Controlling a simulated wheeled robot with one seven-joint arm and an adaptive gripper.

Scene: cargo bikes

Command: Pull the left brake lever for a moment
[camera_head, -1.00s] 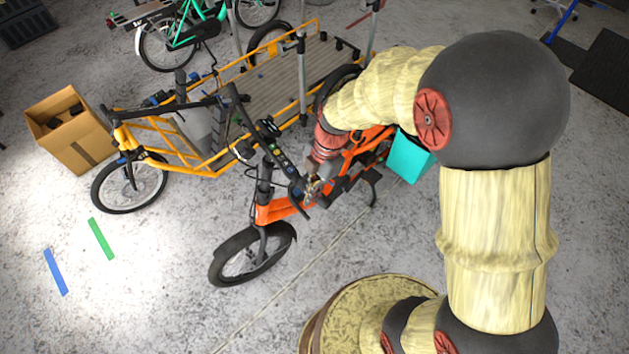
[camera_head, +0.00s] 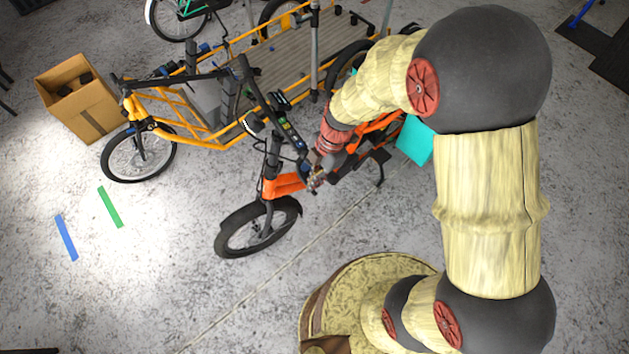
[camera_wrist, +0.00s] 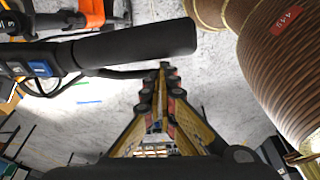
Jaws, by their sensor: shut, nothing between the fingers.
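The orange bike's handlebar shows in the head view, with its left end beside my gripper (camera_head: 316,180). In the wrist view the black handlebar grip (camera_wrist: 140,45) runs across the upper left. The thin black left brake lever (camera_wrist: 115,73) runs just below the grip, from the control clamp toward my fingertips. My gripper (camera_wrist: 163,72) is shut and empty. Its fingertips are at or very near the lever's free end. I cannot tell whether they touch it. In the head view the lever is too small to make out.
The orange bike's front wheel (camera_head: 258,228) stands below the handlebar. A yellow cargo bike (camera_head: 180,140) is close behind it. A cardboard box (camera_head: 85,115) sits at the left. A teal box (camera_head: 415,142) is near the orange bike's rear. The front floor is open.

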